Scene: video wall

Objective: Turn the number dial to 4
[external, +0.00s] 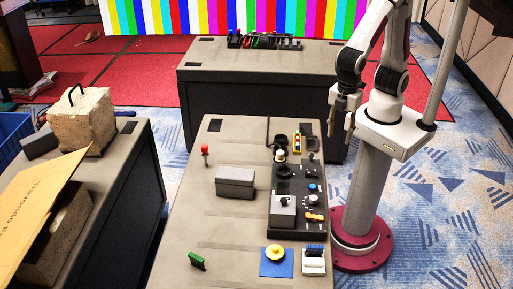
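A black control panel (299,200) lies on the right side of the middle table, with several knobs, buttons and switches. One knob has a blue top (312,188), and another round knob is pale (280,156). A yellow round knob (277,253) sits on a blue plate in front of the panel. Numbers are too small to read, so I cannot tell which one is the number dial or where it points. My gripper (344,118) hangs above and to the right of the panel's far end, apart from it. Its fingers look spread and empty.
A grey box (235,182) and a red-topped stick (205,154) stand left of the panel. A white-and-blue switch block (314,261) and a green piece (197,261) lie near the front.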

